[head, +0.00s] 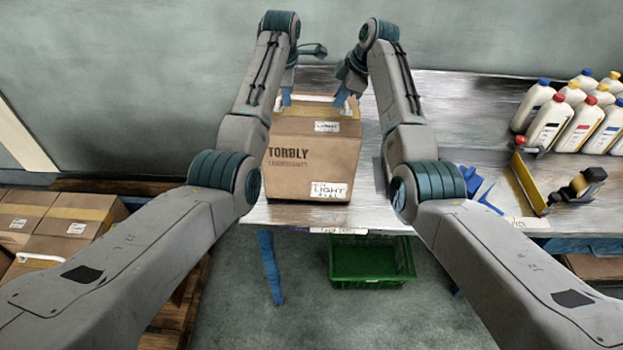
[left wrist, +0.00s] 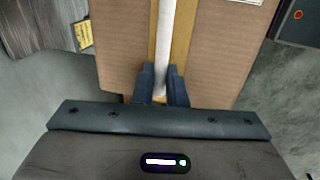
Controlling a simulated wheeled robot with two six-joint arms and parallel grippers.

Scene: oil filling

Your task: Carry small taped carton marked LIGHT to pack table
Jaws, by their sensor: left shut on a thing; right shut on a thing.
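The small taped carton (head: 312,165) is brown, printed TORBLY, with a white LIGHT label on its front. It is upright over the left end of the pack table (head: 385,215); I cannot tell whether its base touches the top. My left gripper (head: 287,97) and right gripper (head: 342,99) are at its far top edge, at either end of a white handle (head: 312,98). In the left wrist view my left gripper (left wrist: 163,84) is shut on the white handle (left wrist: 165,45), over the tape of the carton (left wrist: 215,50). The right fingertips are partly hidden.
Several capped bottles (head: 575,118) stand at the table's right. A yellow-edged tool (head: 530,183), a tape dispenser (head: 588,181) and blue pieces (head: 478,188) lie nearer. A green crate (head: 370,262) is below the table. More cartons (head: 65,225) sit on a pallet at left.

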